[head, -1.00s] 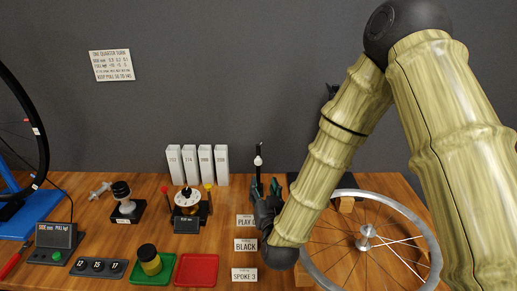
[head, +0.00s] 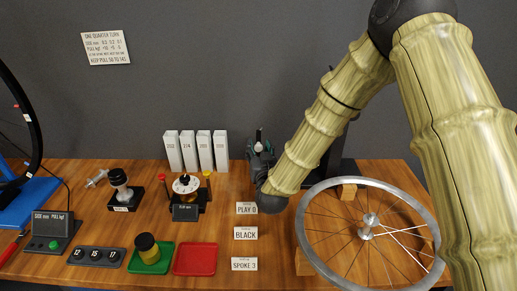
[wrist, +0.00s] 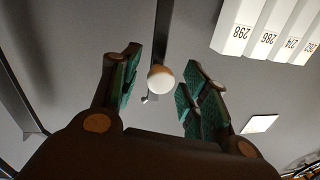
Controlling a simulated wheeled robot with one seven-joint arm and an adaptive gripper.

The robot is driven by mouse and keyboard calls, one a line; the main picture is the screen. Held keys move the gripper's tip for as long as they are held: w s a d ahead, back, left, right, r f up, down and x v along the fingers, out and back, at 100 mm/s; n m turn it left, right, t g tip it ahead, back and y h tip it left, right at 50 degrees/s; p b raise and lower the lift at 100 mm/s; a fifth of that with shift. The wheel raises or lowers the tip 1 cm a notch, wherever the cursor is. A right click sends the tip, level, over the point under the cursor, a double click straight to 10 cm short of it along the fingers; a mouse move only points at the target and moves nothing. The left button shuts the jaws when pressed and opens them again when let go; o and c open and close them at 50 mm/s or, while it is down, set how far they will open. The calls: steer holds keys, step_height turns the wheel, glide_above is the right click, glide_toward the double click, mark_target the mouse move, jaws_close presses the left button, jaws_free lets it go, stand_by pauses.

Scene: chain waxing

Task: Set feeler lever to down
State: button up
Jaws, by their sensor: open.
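The feeler lever appears to be the thin dark upright rod with a white ball knob (head: 259,147) at the back of the bench. In the wrist view the white knob (wrist: 161,79) shows between my open fingers, with the rod running up behind it. My gripper (wrist: 163,62) has its green-padded fingers apart on either side of the knob, with gaps visible on both sides. In the head view my gripper (head: 261,156) overlaps the lever, and the lower part of the lever is hidden.
Several white numbered boxes (head: 196,150) stand left of the lever. A dial device (head: 186,188), a green tray (head: 150,268) and a red tray (head: 195,259) are at left. Label cards (head: 246,234) stand in front.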

steer(key=shift+w+a, duration=0.1)
steer(key=shift+w, duration=0.35)
jaws_close()
steer(key=shift+r, duration=0.1)
